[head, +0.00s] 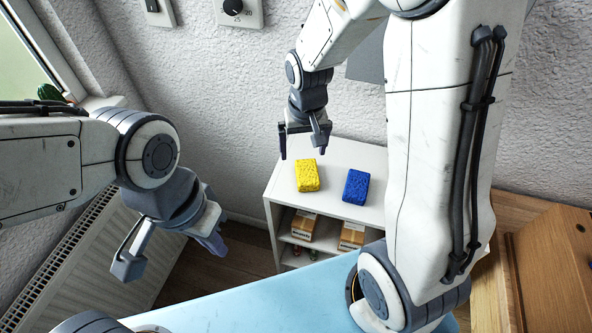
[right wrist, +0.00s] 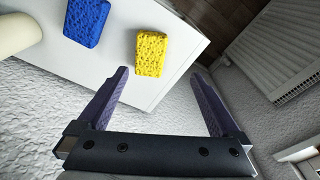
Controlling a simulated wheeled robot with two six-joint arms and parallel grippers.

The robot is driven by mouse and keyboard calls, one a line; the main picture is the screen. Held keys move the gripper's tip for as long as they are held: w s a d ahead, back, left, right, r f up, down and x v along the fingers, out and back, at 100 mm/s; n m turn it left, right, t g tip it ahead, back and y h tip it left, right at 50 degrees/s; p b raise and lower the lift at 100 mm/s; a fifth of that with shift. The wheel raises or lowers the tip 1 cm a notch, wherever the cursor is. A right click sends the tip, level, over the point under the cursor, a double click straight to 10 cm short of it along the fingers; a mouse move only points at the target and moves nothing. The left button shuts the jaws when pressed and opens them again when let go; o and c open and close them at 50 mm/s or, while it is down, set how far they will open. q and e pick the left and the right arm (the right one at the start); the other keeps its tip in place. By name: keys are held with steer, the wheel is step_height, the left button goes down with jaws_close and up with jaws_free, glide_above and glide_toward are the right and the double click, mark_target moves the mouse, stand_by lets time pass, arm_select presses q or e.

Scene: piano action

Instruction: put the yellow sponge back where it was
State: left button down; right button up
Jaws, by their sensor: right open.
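The yellow sponge (head: 307,175) lies on top of the white shelf unit (head: 345,152), left of the blue sponge (head: 356,187). My right gripper (head: 303,146) is open and empty above the back left of the shelf top, apart from the yellow sponge. In the right wrist view, the yellow sponge (right wrist: 150,54) lies beyond the open fingers (right wrist: 160,85), and the blue sponge (right wrist: 86,22) is to its left. My left gripper (head: 170,255) hangs at the left, away from both sponges; its jaws look apart with nothing between them.
Small cardboard boxes (head: 303,224) stand on the shelf below the top. A radiator (head: 75,262) is at the left under the window. A light blue surface (head: 270,295) is in front, and a wooden cabinet (head: 555,262) at the right. The shelf top's front is clear.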

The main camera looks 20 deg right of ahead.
steer(key=s+a+r+n, duration=0.2)
steer(key=s+a+n, duration=0.1)
steer(key=s, duration=0.4)
steer(key=s+a+r+n, duration=0.3)
steer(key=s+a, duration=0.2)
steer(key=s, duration=0.2)
steer(key=s+a+r+n+g+y, duration=0.1)
steer(key=s+a+r+n, duration=0.1)
steer(key=s, duration=0.5)
steer(key=shift+a+r+n, duration=0.15)
steer(key=shift+a+n, duration=0.35)
steer(key=shift+a, duration=0.4)
